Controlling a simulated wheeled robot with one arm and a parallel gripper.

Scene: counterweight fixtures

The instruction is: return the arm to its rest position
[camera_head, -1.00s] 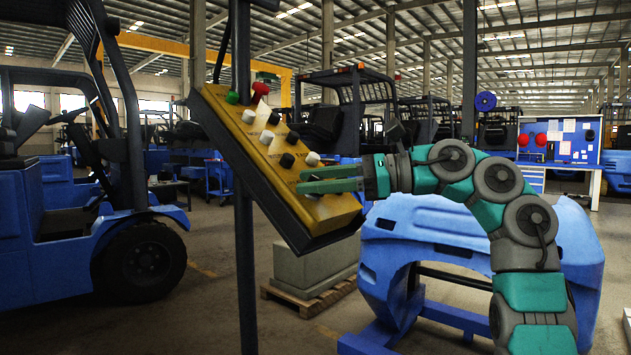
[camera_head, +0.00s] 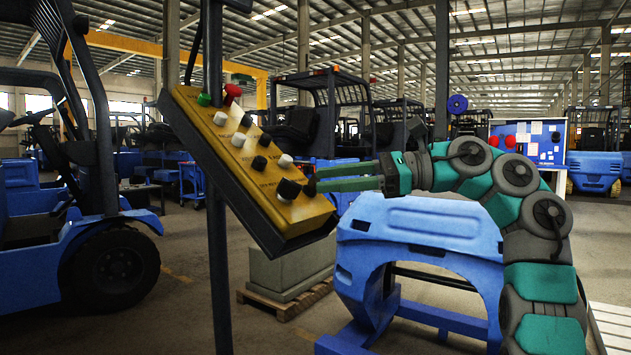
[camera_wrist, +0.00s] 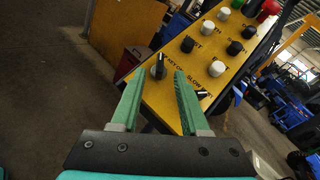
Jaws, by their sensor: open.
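My gripper (camera_head: 314,180) has two green fingers, spread apart with nothing between them. It is level, pointing left at the lower end of a tilted yellow control panel (camera_head: 225,150) with several knobs and buttons. A black knob (camera_head: 289,189) near that end shows just left of the fingertips. In the wrist view, my gripper (camera_wrist: 160,80) is open, with a black knob (camera_wrist: 158,67) on the panel (camera_wrist: 172,98) seen between and beyond the tips. The fingers look apart from the knob. My arm curves from the lower right up to the gripper.
A dark post (camera_head: 217,250) carries the panel. A blue machine body (camera_head: 420,225) stands behind my arm. A grey block (camera_head: 290,268) sits on a wooden pallet (camera_head: 285,302). A blue forklift (camera_head: 85,245) is at left. Open floor lies in front.

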